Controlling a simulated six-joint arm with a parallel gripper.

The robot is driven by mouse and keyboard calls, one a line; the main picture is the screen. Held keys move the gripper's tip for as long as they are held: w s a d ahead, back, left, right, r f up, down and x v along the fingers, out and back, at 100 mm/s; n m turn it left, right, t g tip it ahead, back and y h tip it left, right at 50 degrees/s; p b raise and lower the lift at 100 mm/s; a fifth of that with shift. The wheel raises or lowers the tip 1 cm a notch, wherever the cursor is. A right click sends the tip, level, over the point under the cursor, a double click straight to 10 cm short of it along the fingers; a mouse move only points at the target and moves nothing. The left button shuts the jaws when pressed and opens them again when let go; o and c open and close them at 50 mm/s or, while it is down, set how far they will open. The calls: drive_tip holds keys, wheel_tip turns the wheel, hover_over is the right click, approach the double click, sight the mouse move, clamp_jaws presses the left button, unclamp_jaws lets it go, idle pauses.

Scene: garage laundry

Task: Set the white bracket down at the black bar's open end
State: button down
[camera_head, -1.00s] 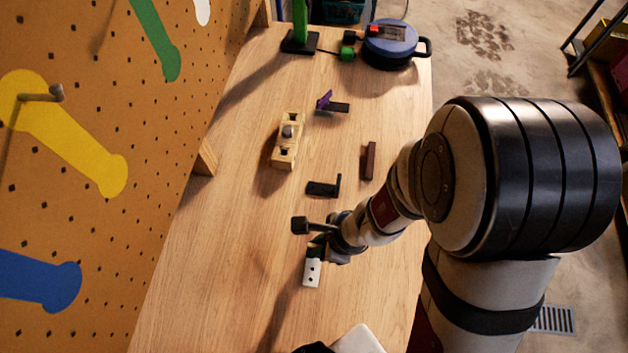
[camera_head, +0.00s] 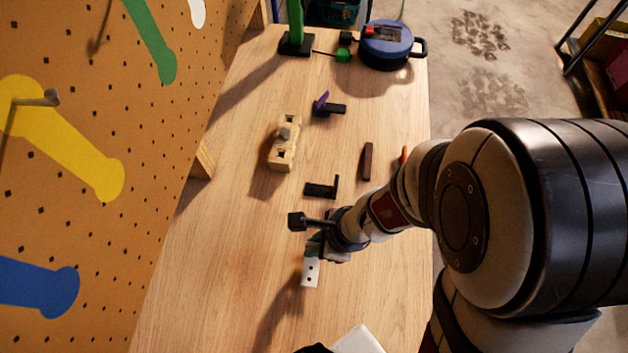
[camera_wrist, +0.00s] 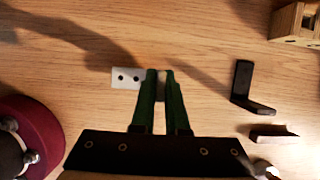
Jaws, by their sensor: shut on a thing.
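My gripper (camera_head: 315,246) is shut on the white bracket (camera_head: 310,272), a small plate with two dark holes. In the wrist view the green fingers (camera_wrist: 161,80) pinch one end of the bracket (camera_wrist: 126,77), and the plate sticks out to the left. A shadow set apart from it suggests it is held above the table. A black L-shaped piece (camera_head: 321,189) lies just beyond my gripper; it also shows in the wrist view (camera_wrist: 242,82). Farther back, another black bar (camera_head: 334,110) has a purple piece (camera_head: 321,100) at its left end. I cannot tell which is the task's bar.
A wooden block (camera_head: 284,150) with a peg and a dark brown bar (camera_head: 367,161) lie beyond. A blue round case (camera_head: 386,48) and a green stand (camera_head: 296,40) are at the back. A pegboard (camera_head: 70,200) borders the left. The wooden tabletop (camera_head: 215,270) left of my gripper is clear.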

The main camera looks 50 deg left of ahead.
wheel_tip(320, 180, up, 2)
drive_tip(key=w+d+r, duration=0.6)
drive_tip(key=w+d, duration=0.1)
drive_tip(key=d, duration=0.1)
drive_tip(key=w+a+m+t+y, duration=0.15)
drive_tip(key=w+a+m, duration=0.3)
drive_tip(key=w, duration=0.65)
drive_tip(key=w+a+m+t, duration=0.25)
drive_tip(key=w+m, duration=0.35)
drive_tip(key=w, duration=0.4)
drive_tip(key=w+a+m+t+h, duration=0.2)
drive_tip(key=w+a+m, duration=0.45)
drive_tip(key=w, duration=0.45)
drive_tip(key=shift+m+y, duration=0.25)
drive_tip(key=shift+m, duration=0.25)
drive_tip(key=a+f, duration=0.2)
drive_tip(key=a, duration=0.1)
drive_tip(key=s+a+f, duration=0.1)
drive_tip(key=a+f, duration=0.1)
drive_tip(key=a, duration=0.2)
drive_tip(key=a+f, duration=0.2)
drive_tip(key=a, duration=0.1)
drive_tip(key=shift+s+a, duration=0.25)
drive_tip(key=shift+s, duration=0.1)
drive_tip(key=shift+a+f, duration=0.15)
drive_tip(key=shift+f, duration=1.95)
drive_tip(key=shift+f, duration=0.15)
drive_tip(key=c, duration=0.9)
unclamp_jaws()
